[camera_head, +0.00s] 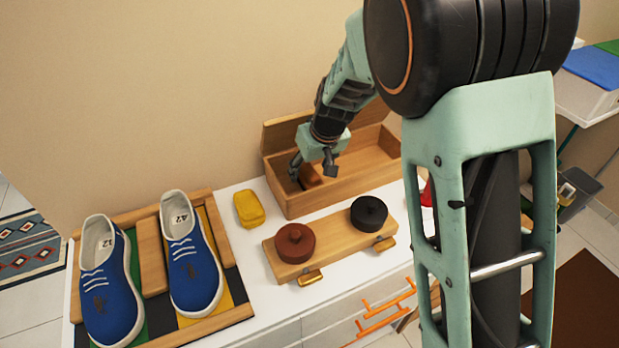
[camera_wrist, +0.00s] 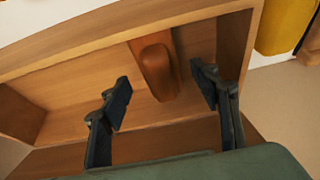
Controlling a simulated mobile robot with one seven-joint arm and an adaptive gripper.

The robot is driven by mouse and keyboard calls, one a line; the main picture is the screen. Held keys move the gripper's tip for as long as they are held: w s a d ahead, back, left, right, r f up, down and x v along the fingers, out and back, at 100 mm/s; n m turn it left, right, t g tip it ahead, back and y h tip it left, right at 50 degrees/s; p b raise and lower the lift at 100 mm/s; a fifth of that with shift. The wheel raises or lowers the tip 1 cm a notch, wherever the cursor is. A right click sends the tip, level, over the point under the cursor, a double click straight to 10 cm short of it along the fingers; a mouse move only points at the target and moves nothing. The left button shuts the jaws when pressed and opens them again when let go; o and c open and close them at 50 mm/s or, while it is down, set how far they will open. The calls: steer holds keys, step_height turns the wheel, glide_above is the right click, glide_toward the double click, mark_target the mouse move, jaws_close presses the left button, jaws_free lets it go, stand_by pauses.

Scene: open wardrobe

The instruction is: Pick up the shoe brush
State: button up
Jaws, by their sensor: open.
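The shoe brush (camera_wrist: 158,72) shows as a rounded reddish-brown block inside the open wooden box (camera_wrist: 190,122). In the head view the brush (camera_head: 311,176) is partly hidden by my gripper, near the left end of the box (camera_head: 345,186). My gripper (camera_head: 313,172) reaches down into that left end. In the wrist view my gripper (camera_wrist: 162,92) is open, with one finger on each side of the brush and gaps between them. I cannot tell how far the fingertips are above the brush.
A yellow bundle (camera_head: 249,208) lies left of the box. A wooden stand with a brown tin (camera_head: 295,243) and a black tin (camera_head: 369,213) stands in front. Blue shoes (camera_head: 190,262) rest in a rack at left. The box walls enclose my fingers closely.

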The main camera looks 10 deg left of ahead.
steer(key=shift+x, duration=0.85)
steer(key=shift+r, duration=0.1)
steer(key=shift+c, duration=0.3)
steer(key=c, duration=1.3)
